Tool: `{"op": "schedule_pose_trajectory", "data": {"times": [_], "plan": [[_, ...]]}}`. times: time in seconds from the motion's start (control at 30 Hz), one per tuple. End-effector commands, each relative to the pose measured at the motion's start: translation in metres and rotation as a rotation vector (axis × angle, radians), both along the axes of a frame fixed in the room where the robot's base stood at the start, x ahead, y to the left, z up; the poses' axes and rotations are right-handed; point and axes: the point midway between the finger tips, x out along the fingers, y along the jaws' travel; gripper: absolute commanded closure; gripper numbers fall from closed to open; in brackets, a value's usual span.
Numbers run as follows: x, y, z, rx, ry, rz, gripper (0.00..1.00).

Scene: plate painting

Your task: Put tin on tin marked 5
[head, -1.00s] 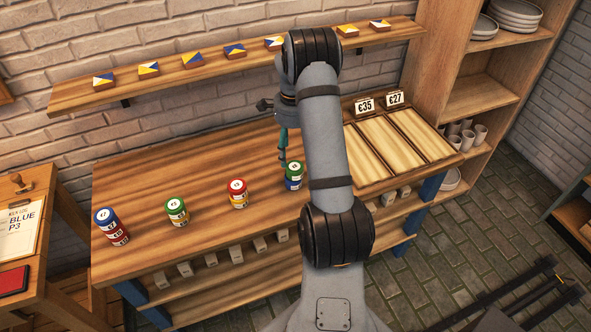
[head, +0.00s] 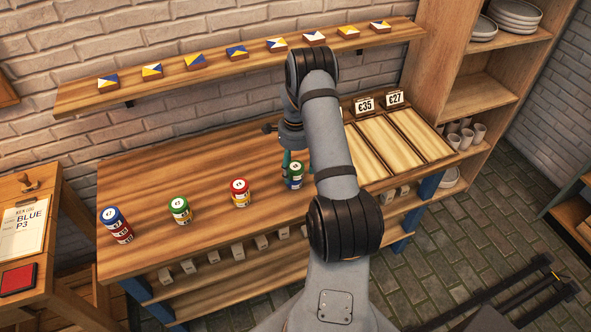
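Several short stacks of colored tins stand along the front of the workbench. Then come a green-topped stack (head: 180,209) and a red-topped stack (head: 240,191). At the right, a green tin (head: 295,169) sits on a blue tin (head: 294,183). The numbers on the labels are too small to read surely. My gripper (head: 296,161) is at the right stack, with a teal finger beside the green tin; my arm partly hides it, so whether it grips the tin is unclear.
A wall shelf (head: 205,72) with several blue, yellow and white tiles runs above the bench. Wooden trays (head: 415,135) with price signs (head: 364,104) lie right of my arm. The bench (head: 190,165) is clear behind the stacks. A clipboard (head: 25,222) lies on a side table at the left.

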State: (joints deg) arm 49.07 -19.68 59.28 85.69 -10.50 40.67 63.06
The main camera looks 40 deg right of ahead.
Motion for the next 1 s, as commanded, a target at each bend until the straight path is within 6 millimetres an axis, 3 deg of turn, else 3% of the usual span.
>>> {"op": "schedule_pose_trajectory", "data": {"times": [0.9, 1.0], "plan": [[0.0002, 0.0, 0.0006, 0.0, 0.0, 0.001, 0.88], [0.0002, 0.0, 0.0006, 0.0, 0.0, 0.001, 0.9]]}}
